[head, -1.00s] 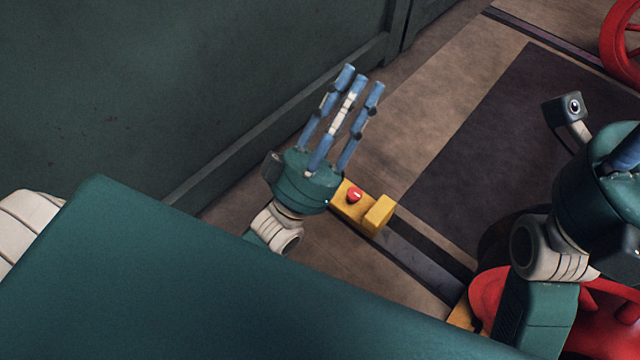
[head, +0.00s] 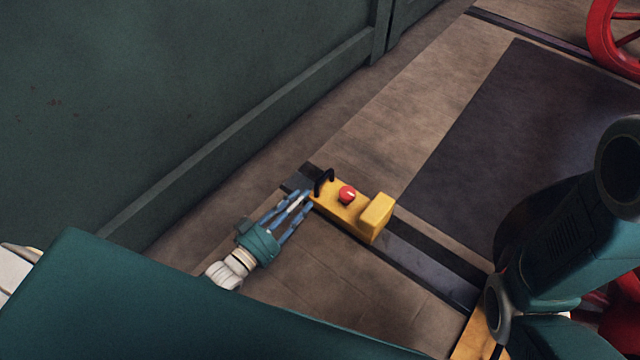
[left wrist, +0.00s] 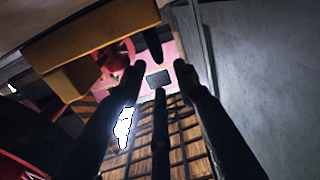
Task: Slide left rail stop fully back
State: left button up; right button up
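The left rail stop (head: 338,207) is a yellow block on the dark rail, with a red button (head: 347,194) on top, a raised yellow end block (head: 376,214) and a black handle (head: 324,181) at its far-left end. My left gripper (head: 300,199) is low beside the handle end, fingers spread and pointing at it. I cannot tell whether they touch. In the left wrist view the yellow stop (left wrist: 95,35) is close above the open fingers (left wrist: 158,80), with nothing between them. My right gripper is not seen in the head view; only my right arm shows.
The dark rail (head: 435,268) runs from beside the wall to the lower right. A green wall (head: 180,90) stands at the left. A red wheel (head: 600,30) is at the upper right. Open floor (head: 390,120) lies beyond the stop.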

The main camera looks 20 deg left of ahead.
aim_at(316, 186)
pick_arm(q)
jog(key=b+x, duration=0.3)
jog(key=x, duration=0.4)
jog(key=shift+w+d+f+b, duration=0.1)
jog(key=shift+w+f+b, duration=0.1)
jog(key=shift+b, duration=0.2)
jog(key=shift+w+d+r, duration=0.15)
jog(key=shift+w+d, duration=0.05)
jog(key=shift+w, duration=0.35)
grip_shut()
